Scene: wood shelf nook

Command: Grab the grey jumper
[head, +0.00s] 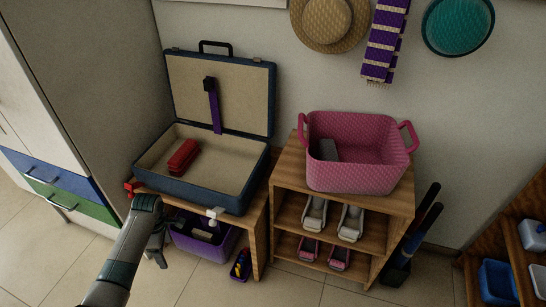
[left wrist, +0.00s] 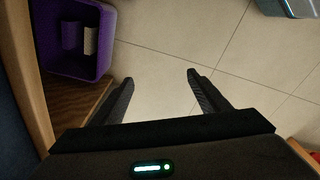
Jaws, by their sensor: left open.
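A grey folded item (head: 328,150), which looks like the grey jumper, lies inside the pink basket (head: 345,180) against its left side. The basket stands on top of the wooden shelf unit. My left gripper (head: 160,256) is low in front of the bench with the suitcase, well left of the basket and apart from it. In the left wrist view its two fingers (left wrist: 160,77) are spread, with only floor between them. My right gripper is not in view.
An open blue suitcase (head: 245,185) with a red folded item (head: 183,156) stands on a wooden bench, its lid up against the wall. A purple bin (head: 218,250) sits beneath; it also shows in the left wrist view (left wrist: 105,45). Shoes fill the shelves. The front floor looks clear.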

